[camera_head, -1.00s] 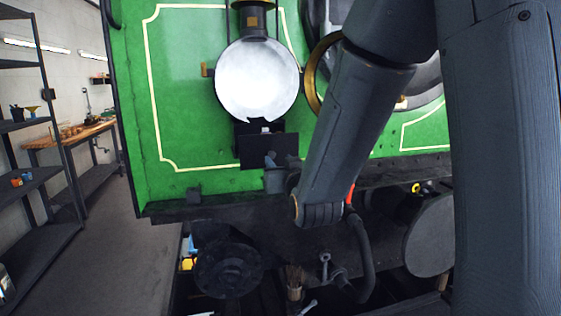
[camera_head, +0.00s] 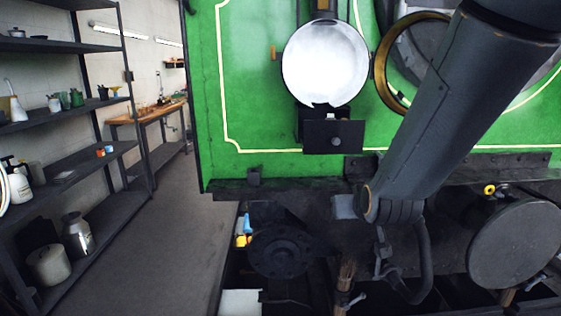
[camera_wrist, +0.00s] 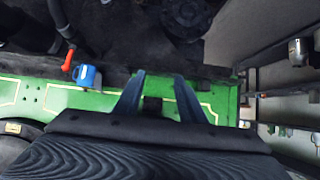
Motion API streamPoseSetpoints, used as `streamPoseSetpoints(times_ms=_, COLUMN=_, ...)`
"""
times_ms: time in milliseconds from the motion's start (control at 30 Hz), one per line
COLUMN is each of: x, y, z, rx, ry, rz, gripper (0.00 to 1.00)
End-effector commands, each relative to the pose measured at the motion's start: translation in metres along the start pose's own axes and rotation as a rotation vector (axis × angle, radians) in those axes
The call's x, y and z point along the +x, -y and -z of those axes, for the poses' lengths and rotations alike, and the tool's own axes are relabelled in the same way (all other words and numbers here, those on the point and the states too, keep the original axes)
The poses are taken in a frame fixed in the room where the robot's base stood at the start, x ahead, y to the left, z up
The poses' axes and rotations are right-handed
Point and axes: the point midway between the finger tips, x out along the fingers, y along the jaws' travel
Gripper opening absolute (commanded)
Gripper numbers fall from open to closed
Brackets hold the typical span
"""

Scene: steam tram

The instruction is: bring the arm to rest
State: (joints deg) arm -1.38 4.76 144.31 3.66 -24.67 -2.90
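My gripper shows in the wrist view (camera_wrist: 157,84), with its two dark fingers spread apart and nothing seen held between them. Its fingertips point toward the dark floor area in front of the green tram front (camera_wrist: 60,98). In the head view my arm reaches down from the upper right across the tram's green front (camera_head: 255,110), and I cannot make out the fingers there.
A white round lamp (camera_head: 325,64) is on the tram front, above a round dark buffer (camera_head: 282,250). Another grey disc buffer (camera_head: 515,245) is at right. Dark shelving (camera_head: 75,165) with jars stands left; a wooden workbench (camera_head: 150,112) is behind. The grey floor (camera_head: 165,240) between is clear.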

Motion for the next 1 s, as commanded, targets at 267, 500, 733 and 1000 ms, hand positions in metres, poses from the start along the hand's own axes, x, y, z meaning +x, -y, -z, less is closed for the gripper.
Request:
streamPoseSetpoints(times_ms=267, x=-0.048, y=-0.007, z=-0.133, rx=0.002, ry=0.543, rz=0.002, gripper=0.37)
streamPoseSetpoints(times_ms=500, x=-0.107, y=0.003, z=-0.195, rx=-0.004, ry=0.863, rz=0.0, gripper=0.37)
streamPoseSetpoints(times_ms=733, x=-0.122, y=0.006, z=-0.207, rx=-0.003, ry=0.937, rz=0.002, gripper=0.37)
streamPoseSetpoints(times_ms=1000, x=-0.122, y=0.005, z=-0.206, rx=-0.003, ry=0.934, rz=0.002, gripper=0.37)
